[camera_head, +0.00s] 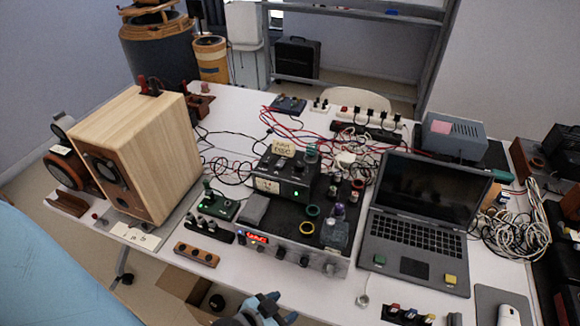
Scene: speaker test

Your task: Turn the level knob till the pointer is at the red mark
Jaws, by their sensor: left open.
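A black and silver instrument (292,245) stands on the white table, with a red lit display (257,238) and several dark knobs on its front face. One front knob (305,261) sits near the middle of that face; I cannot tell which knob is the level knob. A smaller black unit with a pale meter (267,185) stands at the back of its top. The pointer and red mark are too small to make out. My left gripper (268,306) is open at the bottom edge, in front of the table and below the instrument, touching no knob. My right gripper is out of view.
A wooden speaker (150,150) stands left of the instrument. An open laptop (420,235) is close on its right. A wooden block with dark knobs (196,254) lies at the front left edge. Loose cables (235,170) lie behind. A cardboard box (180,284) is under the table's front.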

